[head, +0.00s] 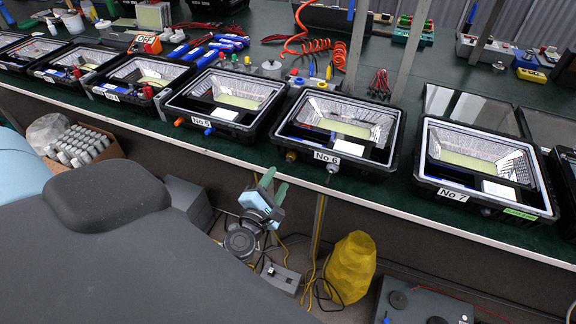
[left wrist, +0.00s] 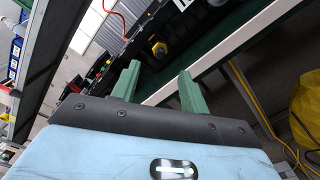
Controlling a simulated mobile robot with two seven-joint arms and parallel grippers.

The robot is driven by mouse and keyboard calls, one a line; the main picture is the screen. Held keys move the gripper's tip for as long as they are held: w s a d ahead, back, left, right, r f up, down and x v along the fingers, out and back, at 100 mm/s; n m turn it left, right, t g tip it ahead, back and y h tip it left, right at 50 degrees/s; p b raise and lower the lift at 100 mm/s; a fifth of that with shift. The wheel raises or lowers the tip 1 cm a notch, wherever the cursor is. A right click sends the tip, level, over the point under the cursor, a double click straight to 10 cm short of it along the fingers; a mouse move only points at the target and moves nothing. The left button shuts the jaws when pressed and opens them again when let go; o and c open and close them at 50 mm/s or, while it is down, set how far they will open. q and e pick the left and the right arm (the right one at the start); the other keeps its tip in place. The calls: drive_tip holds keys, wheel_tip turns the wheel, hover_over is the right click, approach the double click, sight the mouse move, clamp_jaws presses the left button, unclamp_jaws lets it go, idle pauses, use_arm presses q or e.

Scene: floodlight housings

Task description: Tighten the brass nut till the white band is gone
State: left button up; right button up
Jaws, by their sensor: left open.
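A small brass-coloured nut (head: 291,155) sits on the front edge of the No 6 floodlight housing (head: 389,165), left of its label. In the left wrist view a brass-yellow fitting (left wrist: 158,48) shows beyond the fingers, on a dark housing. I cannot make out a white band on it in either view. My left gripper (head: 274,186) is open and empty, below and in front of the bench edge, apart from the nut. Its two green fingers also show in the left wrist view (left wrist: 159,72). My right gripper is not in view.
Floodlight housings stand in a row along the green bench (head: 230,153), including No 5 (head: 176,112) and No 7 (head: 421,180). A grey fitting (head: 332,168) is right of the brass nut. Below are a yellow bag (head: 351,266), cables and a box of white bottles (head: 78,143).

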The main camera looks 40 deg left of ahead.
sight(288, 163)
use_arm(q)
drive_tip(key=shift+x, duration=3.85)
clamp_jaws()
